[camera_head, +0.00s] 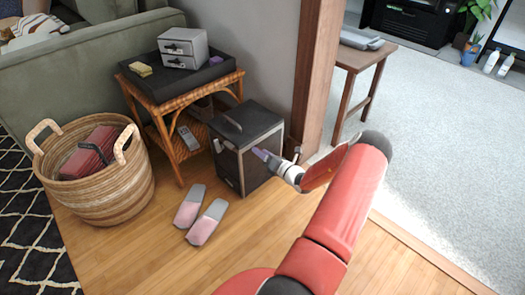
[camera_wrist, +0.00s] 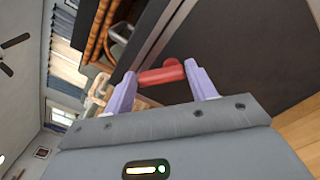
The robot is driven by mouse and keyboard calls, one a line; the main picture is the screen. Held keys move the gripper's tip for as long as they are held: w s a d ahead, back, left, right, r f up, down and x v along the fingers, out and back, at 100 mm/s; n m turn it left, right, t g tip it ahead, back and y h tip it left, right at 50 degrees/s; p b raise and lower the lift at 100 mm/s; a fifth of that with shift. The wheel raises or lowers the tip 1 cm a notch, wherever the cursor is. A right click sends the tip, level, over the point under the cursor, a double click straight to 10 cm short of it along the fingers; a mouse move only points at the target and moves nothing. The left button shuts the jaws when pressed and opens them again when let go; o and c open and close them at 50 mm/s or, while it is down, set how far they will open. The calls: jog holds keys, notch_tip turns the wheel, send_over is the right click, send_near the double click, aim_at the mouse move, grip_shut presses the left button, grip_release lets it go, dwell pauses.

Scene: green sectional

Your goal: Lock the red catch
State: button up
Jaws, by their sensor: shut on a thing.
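The red catch (camera_wrist: 160,76) shows in the wrist view as a short red bar with a rounded knob, against the dark face of a box. My gripper (camera_wrist: 161,69) has its two pale purple fingers on either side of the bar, shut on it. In the head view my gripper (camera_head: 262,155) is at the front of the dark box (camera_head: 262,171), which stands on the wooden floor. The catch is too small or hidden to make out in the head view. I cannot tell whether it is locked.
A woven basket (camera_head: 105,192) is at left. Pink-grey slippers (camera_head: 207,223) lie on the floor in front.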

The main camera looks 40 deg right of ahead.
jog(key=m+p, duration=0.1)
jog(key=m, duration=0.1)
jog(key=m+p, duration=0.1)
jog(key=m, duration=0.1)
jog(key=shift+d+r+m, duration=0.15)
jog(key=shift+d+m, duration=0.15)
jog(key=shift+d, duration=0.05)
jog(key=m, duration=0.4)
jog(key=shift+d+f+m+p, duration=0.2)
jog(key=shift+d+m+p, duration=0.1)
jog(key=shift+m+p, duration=0.1)
jog(key=o, duration=1)
jog(key=s, duration=0.7)
jog(key=shift+s+d, duration=0.35)
jog(key=shift+s, duration=0.05)
